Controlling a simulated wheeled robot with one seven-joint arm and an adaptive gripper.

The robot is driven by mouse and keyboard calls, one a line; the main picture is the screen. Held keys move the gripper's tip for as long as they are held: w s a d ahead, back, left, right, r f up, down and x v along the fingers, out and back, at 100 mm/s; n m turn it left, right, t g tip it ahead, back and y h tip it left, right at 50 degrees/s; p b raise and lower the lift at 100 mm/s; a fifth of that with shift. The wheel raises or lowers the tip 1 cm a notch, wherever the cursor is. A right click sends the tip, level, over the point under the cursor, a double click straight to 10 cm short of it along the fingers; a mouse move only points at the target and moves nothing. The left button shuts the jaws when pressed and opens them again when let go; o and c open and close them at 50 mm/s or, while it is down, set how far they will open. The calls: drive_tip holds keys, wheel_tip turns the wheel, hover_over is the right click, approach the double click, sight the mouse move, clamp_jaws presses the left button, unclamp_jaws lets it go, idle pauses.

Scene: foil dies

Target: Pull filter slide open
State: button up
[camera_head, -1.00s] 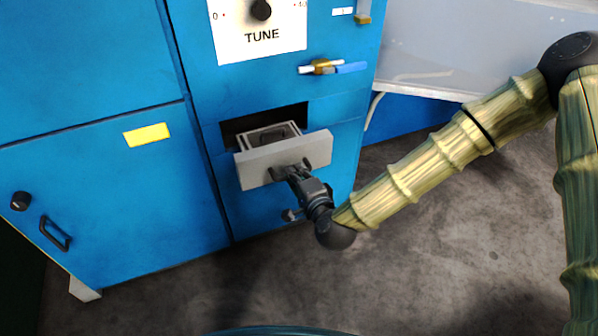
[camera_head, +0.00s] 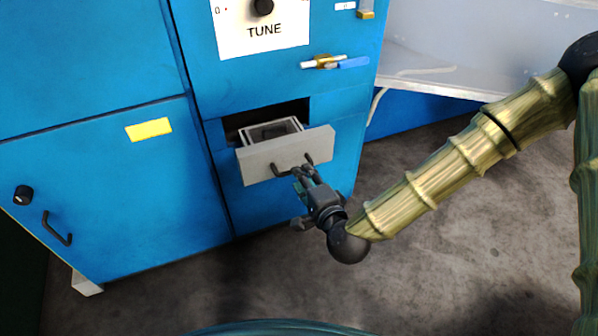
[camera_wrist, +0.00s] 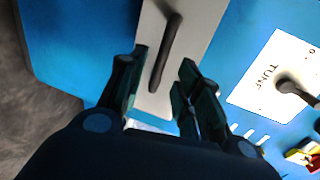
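The filter slide (camera_head: 262,163) is a grey drawer front with a dark bar handle (camera_head: 291,165), and it stands out from the blue cabinet. Its open tray (camera_head: 270,131) shows behind the front, with a dark piece inside. My gripper (camera_head: 304,174) is just in front of the handle, close to its right part. In the wrist view, my gripper (camera_wrist: 160,85) has its fingers spread apart. The dark handle (camera_wrist: 165,52) lies ahead, beyond and between the fingertips, against the pale slide front (camera_wrist: 192,38). Nothing is held.
The blue cabinet carries a white TUNE panel (camera_head: 262,27) with a black knob and a brass valve with a blue lever (camera_head: 335,62) above the slide. A cabinet door with a black handle (camera_head: 57,229) is at left. The floor in front (camera_head: 420,250) is clear.

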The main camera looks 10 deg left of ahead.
drive_tip(key=v, duration=0.7)
idle(0.4)
drive_tip(key=s+d+f+n+g+h, duration=0.25)
drive_tip(key=s+d+f, duration=0.4)
drive_tip(key=f, duration=0.35)
drive_tip(key=s+d+f+n+g+h, duration=0.2)
drive_tip(key=s+d+f+n+g, duration=0.15)
drive_tip(key=s+d+f, duration=0.4)
drive_tip(key=s+d+f+n+g+h, duration=0.4)
drive_tip(key=d+f, duration=0.4)
drive_tip(key=f, duration=0.4)
drive_tip(key=s+d+f+g, duration=0.25)
drive_tip(key=s+d, duration=0.35)
drive_tip(key=d, duration=0.3)
wheel_tip(320, 180, up, 18)
drive_tip(key=p, duration=1.7)
drive_tip(key=shift+h+p, duration=0.3)
drive_tip(key=shift+h, duration=0.05)
